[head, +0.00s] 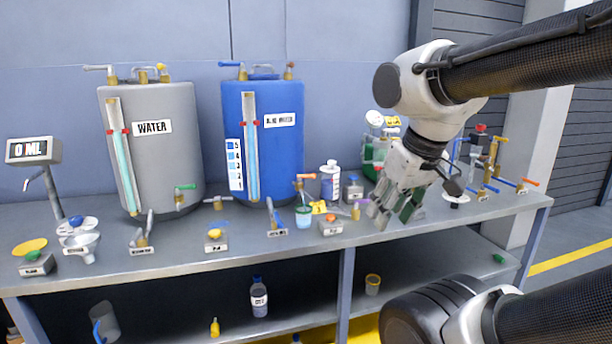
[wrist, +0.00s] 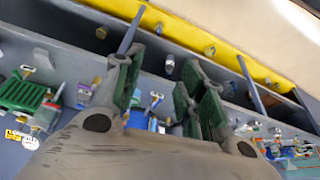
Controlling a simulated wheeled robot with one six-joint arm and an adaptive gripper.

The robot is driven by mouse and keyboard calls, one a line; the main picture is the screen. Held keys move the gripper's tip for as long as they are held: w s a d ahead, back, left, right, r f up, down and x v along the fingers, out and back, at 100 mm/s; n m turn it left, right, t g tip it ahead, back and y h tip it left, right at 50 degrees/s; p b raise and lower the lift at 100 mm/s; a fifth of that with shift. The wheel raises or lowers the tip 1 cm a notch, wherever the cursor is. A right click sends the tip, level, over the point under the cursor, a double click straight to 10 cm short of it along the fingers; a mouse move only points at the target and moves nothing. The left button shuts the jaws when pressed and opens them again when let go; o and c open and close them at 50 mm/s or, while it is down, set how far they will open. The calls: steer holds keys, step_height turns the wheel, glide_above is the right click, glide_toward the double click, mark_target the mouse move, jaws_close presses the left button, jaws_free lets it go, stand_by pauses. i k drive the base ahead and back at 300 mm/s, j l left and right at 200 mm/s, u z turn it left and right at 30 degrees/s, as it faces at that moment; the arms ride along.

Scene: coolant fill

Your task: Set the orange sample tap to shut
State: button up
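An orange-handled tap (head: 305,178) sticks out at the lower right of the blue tank (head: 262,150), with its handle roughly level. Another orange lever (head: 529,182) is at the right end of the bench, beside a blue one. No readable label tells me which is the sample tap. My gripper (head: 392,208) hangs over the front right part of the bench, right of the blue tank's tap and left of the far-right lever, apart from both. In the wrist view its green-padded fingers (wrist: 165,100) stand apart with nothing held. I cannot make out either orange handle clearly there.
A white bottle (head: 331,180) and small labelled blocks stand between the blue tank and my gripper. A grey WATER tank (head: 152,150) is at left. Brass pipework (head: 490,165) rises at the right. A shelf (head: 200,305) below holds a few items.

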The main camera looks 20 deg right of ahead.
mark_target(312, 175)
steer(key=i+l+u, duration=0.1)
steer(key=i, duration=0.55)
steer(key=i+l+u, duration=0.15)
steer(key=i, duration=0.45)
